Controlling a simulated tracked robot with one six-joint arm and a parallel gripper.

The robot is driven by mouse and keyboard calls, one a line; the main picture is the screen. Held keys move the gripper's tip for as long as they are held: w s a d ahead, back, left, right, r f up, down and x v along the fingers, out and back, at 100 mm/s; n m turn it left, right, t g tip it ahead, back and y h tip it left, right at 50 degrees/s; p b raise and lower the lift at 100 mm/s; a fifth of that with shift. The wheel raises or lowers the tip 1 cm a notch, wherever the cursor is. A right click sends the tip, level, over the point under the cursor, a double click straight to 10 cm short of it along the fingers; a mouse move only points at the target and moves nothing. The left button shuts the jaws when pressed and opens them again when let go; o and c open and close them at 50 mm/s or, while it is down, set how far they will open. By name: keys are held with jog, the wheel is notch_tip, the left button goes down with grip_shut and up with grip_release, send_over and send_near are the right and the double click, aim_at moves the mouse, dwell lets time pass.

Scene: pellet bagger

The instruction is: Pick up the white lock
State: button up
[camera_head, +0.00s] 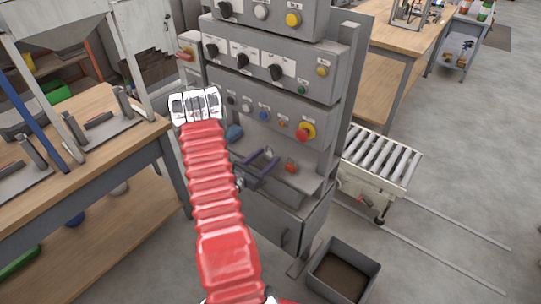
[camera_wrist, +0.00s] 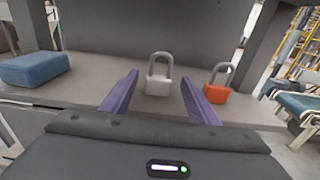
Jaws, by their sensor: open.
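The white lock (camera_wrist: 158,86) stands upright on a grey shelf, its shackle up, in the middle of the wrist view. In the head view the white lock (camera_head: 269,153) shows small at my fingertips. My gripper (camera_wrist: 160,78) is open, with its two purple fingers on either side of the lock in the picture. No contact with the lock shows, and I cannot tell whether the tips reach past it. My gripper also shows in the head view (camera_head: 262,164), over the shelf.
An orange-red lock (camera_wrist: 217,91) stands close to the right of my right finger. A blue block (camera_wrist: 34,68) lies at the left of the shelf. The control panel (camera_head: 270,70) rises above the shelf. A grey bin (camera_head: 343,271) sits on the floor.

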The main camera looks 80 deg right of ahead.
jog(key=shift+c, duration=0.6)
jog(key=c, duration=1)
jog(key=shift+r, duration=0.15)
jog(key=shift+w+a+r, duration=0.1)
jog(key=shift+a+r, duration=0.1)
jog(key=shift+r, duration=0.25)
notch_tip(320, 180, up, 6)
jog(key=v, duration=1.3)
jog(key=f+v, duration=0.1)
jog(key=v, duration=0.5)
jog(key=shift+w+a, duration=0.15)
jog(key=shift+a, duration=0.1)
jog(key=shift+f, duration=0.1)
